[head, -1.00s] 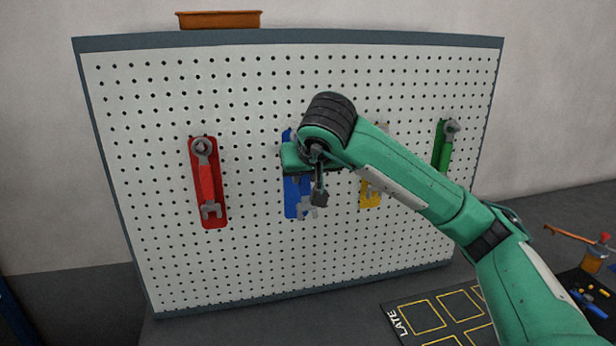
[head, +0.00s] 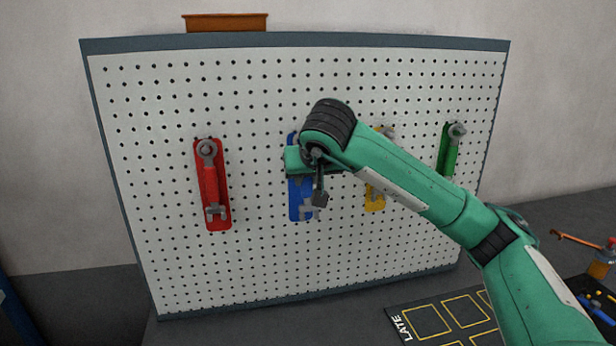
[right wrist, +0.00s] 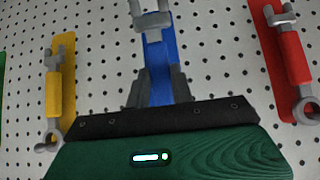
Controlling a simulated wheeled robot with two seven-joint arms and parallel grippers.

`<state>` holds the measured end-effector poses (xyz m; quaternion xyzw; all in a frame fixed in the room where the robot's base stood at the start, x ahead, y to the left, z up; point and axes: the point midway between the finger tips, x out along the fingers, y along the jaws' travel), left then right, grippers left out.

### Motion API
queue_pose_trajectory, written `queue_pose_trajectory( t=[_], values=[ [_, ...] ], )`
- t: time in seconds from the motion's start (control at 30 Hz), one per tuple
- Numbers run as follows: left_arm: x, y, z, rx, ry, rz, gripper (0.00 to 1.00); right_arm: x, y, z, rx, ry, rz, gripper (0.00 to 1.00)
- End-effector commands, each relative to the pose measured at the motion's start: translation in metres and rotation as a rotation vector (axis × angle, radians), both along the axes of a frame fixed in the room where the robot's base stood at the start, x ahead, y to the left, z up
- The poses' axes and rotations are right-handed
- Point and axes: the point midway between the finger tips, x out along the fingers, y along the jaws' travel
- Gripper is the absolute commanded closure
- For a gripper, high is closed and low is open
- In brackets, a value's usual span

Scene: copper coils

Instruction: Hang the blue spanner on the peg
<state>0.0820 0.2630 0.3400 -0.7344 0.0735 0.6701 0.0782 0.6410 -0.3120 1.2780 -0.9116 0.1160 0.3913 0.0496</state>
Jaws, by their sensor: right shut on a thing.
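The blue spanner (right wrist: 157,65) is upright in the right wrist view, its grey open jaw at the top of that picture. In the head view only its grey lower jaw (head: 306,212) shows clearly, in front of the blue patch (head: 296,205) on the pegboard (head: 260,250). My right gripper (head: 312,184) is shut on the spanner's blue handle, close to the board. The spanner's upper end and the peg are hidden behind the gripper and wrist, so I cannot tell whether they touch. My left gripper is not in view.
A red spanner (head: 210,185) hangs to the left; a yellow one (right wrist: 54,92) and a green one (head: 451,150) are to the right in the head view. An orange tray (head: 226,23) is above the board. A marked mat (head: 400,318) lies on the bench.

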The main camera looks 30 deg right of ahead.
Motion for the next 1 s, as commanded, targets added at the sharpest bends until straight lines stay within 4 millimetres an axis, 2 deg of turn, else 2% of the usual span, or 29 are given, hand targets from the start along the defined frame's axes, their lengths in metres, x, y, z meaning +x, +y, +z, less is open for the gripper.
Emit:
queue_pose_trajectory(
  t=[0.2, 0.23, 0.33, 0.37, 0.73, 0.87, 1.0],
  values=[
    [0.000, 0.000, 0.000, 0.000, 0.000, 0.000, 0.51, 0.000, 0.000, 0.000, 0.000, -0.001, 0.001, 1.00],
    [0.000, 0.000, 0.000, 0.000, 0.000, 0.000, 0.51, 0.000, 0.000, 0.000, 0.000, -0.001, 0.001, 0.75],
    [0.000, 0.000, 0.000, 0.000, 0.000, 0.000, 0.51, 0.000, 0.000, 0.000, 0.000, -0.001, 0.001, 0.55],
    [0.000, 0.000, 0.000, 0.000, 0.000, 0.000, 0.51, 0.000, 0.000, 0.000, 0.000, -0.001, 0.001, 0.51],
    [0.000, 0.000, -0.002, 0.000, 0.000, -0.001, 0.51, -0.003, 0.001, 0.003, 0.000, -0.001, 0.002, 0.51],
    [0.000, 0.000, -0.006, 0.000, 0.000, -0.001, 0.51, -0.014, 0.004, 0.015, 0.000, -0.004, 0.001, 0.51],
    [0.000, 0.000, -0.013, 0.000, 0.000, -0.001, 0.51, -0.033, 0.009, 0.035, -0.001, -0.006, 0.002, 0.51]
  ],
)
